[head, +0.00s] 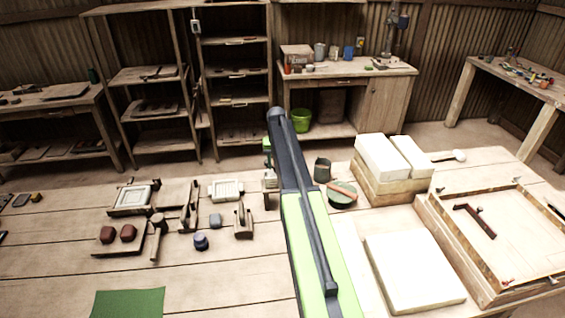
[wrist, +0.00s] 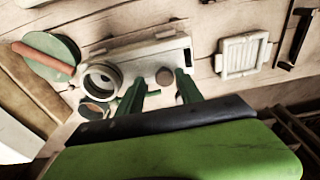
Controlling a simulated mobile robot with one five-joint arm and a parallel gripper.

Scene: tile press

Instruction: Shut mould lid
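A pale square mould (head: 135,196) in a dark wooden frame lies on the table at left in the head view. A flat wooden leaf (head: 174,193) lies to its right; it looks like an open lid, but I cannot be sure. A second pale ribbed tray (head: 226,189) sits farther right, and also shows in the wrist view (wrist: 243,55). My gripper (wrist: 159,77) is open, its two green fingers apart over a pale device with a ring (wrist: 100,80) and a round knob. The knob shows between the fingers; contact cannot be told. In the head view my arm partly hides this device.
A green bowl (head: 342,194) with a reddish tool and a dark cup (head: 322,170) stand right of my arm. White blocks (head: 380,157) and a wooden tray (head: 428,218) fill the right. Red lumps on a board (head: 102,248), a mallet and small presses (head: 243,222) stand at left.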

